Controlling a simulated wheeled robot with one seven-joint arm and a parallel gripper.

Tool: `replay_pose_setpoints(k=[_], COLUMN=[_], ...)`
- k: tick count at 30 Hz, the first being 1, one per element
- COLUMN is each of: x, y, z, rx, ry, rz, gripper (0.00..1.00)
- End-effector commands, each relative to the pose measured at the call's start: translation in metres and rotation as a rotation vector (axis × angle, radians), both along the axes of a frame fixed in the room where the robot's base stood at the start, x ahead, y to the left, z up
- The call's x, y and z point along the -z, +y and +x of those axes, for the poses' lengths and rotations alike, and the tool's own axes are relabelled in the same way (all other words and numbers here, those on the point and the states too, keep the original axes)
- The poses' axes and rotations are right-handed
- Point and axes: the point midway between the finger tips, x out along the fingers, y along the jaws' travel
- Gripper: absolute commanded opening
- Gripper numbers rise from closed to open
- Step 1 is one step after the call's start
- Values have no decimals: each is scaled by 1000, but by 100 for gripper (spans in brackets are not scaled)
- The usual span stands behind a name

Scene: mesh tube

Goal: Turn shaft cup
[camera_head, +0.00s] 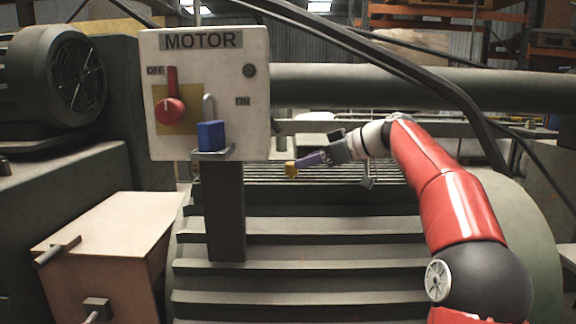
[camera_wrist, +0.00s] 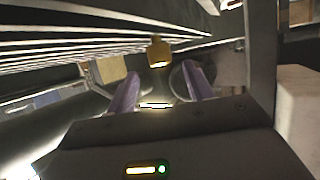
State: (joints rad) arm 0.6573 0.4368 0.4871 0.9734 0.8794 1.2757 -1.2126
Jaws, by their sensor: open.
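A small yellow-gold piece (camera_head: 291,170), which looks like the shaft cup, is at the middle of the head view, in front of the slatted mesh. It also shows in the wrist view (camera_wrist: 158,52), upper middle, with a bright lower edge. My gripper (camera_head: 301,162) reaches in from the right, its purple fingers pointing left at the cup. In the wrist view my gripper (camera_wrist: 160,76) is open, with one finger on either side and the cup just beyond the tips, lined up with the gap. I cannot tell whether the fingers touch it. The shaft behind it is hard to make out.
A motor panel (camera_head: 255,130) with a red switch (camera_head: 170,110) and a blue padlock (camera_head: 211,135) stands on a dark post (camera_head: 226,210) left of my gripper. A dark slanted rail (camera_head: 400,72) passes above my arm. A pale box (camera_head: 110,235) stands at lower left.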

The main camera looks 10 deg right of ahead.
Motion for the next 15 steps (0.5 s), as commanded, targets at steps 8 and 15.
replay_pose_setpoints(k=[8, 15], x=[17, 23], y=[34, 43], z=[25, 33], rx=[-2, 1], ry=[4, 3], rz=[0, 0], gripper=[52, 52])
